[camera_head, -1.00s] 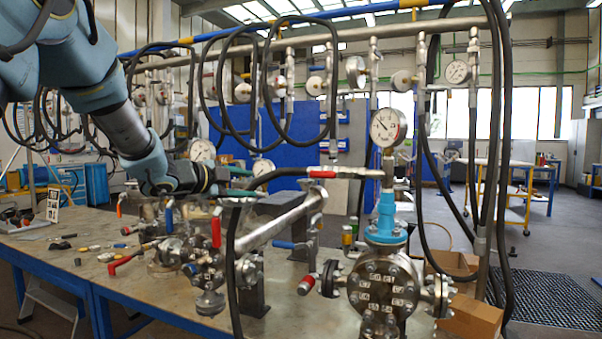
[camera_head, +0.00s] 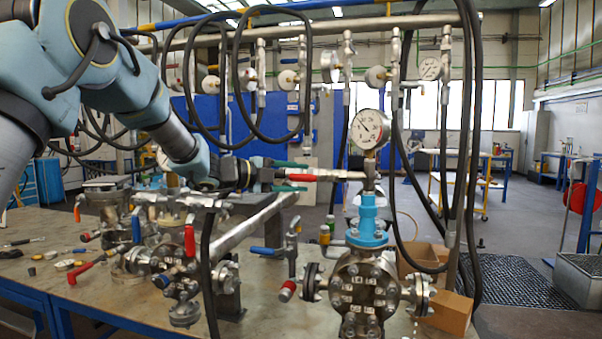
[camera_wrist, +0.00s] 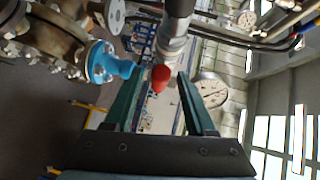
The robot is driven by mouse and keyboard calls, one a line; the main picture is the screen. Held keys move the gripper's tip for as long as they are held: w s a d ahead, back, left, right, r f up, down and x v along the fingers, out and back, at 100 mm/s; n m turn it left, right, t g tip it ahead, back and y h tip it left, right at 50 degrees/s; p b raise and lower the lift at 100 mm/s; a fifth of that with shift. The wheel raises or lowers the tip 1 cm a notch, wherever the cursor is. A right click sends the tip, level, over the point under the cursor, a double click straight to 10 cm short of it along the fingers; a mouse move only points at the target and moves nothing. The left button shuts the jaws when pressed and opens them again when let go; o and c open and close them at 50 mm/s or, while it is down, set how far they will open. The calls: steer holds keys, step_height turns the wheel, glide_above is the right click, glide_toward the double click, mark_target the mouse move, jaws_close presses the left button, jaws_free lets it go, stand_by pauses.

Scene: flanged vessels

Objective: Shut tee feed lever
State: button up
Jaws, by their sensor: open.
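A red lever grip (camera_head: 302,178) lies along the horizontal metal pipe (camera_head: 340,175) that runs left from the tee under the pressure gauge (camera_head: 369,130). The tee sits above a blue fitting (camera_head: 368,220) on a flanged vessel (camera_head: 358,290). My gripper (camera_head: 291,176) reaches in from the left with its green fingers open, one above and one below the red grip. In the wrist view, the rounded red tip (camera_wrist: 160,78) shows between the open fingers (camera_wrist: 158,84), with gaps on both sides. Whether a finger touches it cannot be told.
Black hoses (camera_head: 461,150) hang behind and right of the gauge. A red-handled valve (camera_head: 190,241) and a blue-handled valve (camera_head: 268,251) stand left of the vessel. A cardboard box (camera_head: 446,312) is at lower right. Small parts lie on the bench at left.

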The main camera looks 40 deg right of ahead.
steer(key=shift+s+d+f, duration=0.1)
steer(key=shift+s+d, duration=0.05)
steer(key=shift+d, duration=0.45)
jaws_close()
stand_by(1.1)
